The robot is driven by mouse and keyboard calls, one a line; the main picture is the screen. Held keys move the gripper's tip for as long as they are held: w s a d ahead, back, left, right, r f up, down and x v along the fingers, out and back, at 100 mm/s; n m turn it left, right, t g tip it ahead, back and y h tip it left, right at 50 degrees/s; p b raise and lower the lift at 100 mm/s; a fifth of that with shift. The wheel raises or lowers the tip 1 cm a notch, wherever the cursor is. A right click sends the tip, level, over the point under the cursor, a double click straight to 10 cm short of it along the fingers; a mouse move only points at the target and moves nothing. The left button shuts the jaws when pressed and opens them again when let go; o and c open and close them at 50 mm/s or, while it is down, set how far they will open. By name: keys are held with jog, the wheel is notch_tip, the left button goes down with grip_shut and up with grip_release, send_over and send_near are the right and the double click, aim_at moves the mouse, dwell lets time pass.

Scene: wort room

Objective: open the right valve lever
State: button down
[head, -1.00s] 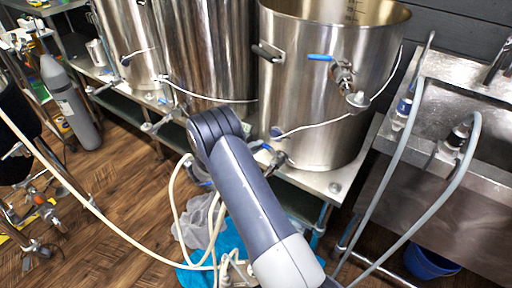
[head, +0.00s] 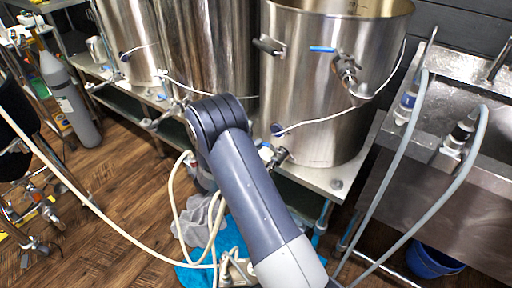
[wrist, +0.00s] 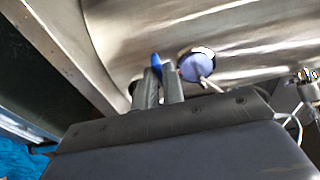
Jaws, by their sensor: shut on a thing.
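The large steel kettle (head: 312,100) at the right of the row has a low valve (head: 278,156) at its base, next to a round blue-faced dial (head: 277,130). In the wrist view, my gripper (wrist: 159,75) is shut on a blue lever (wrist: 156,63), whose tip shows between the two dark fingers. The dial (wrist: 196,67) is just right of the fingers, close to the kettle wall. In the head view my arm hides the gripper and most of this lever. A second blue lever (head: 322,49) sits on the upper valve (head: 346,68) of the same kettle.
A steel sink (head: 455,95) with grey hoses (head: 392,165) stands to the right. More kettles (head: 205,50) stand left on the same low bench. A pale hose (head: 70,185) crosses the wooden floor. A grey gas cylinder (head: 68,100) stands at far left.

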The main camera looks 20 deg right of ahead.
dwell(0.3)
jog(key=c, duration=1.5)
grip_release()
jog(key=shift+s+a, duration=0.1)
jog(key=shift+a, duration=0.05)
jog(key=v, duration=1)
jog(key=shift+s+a, duration=0.2)
jog(key=shift+s, duration=0.05)
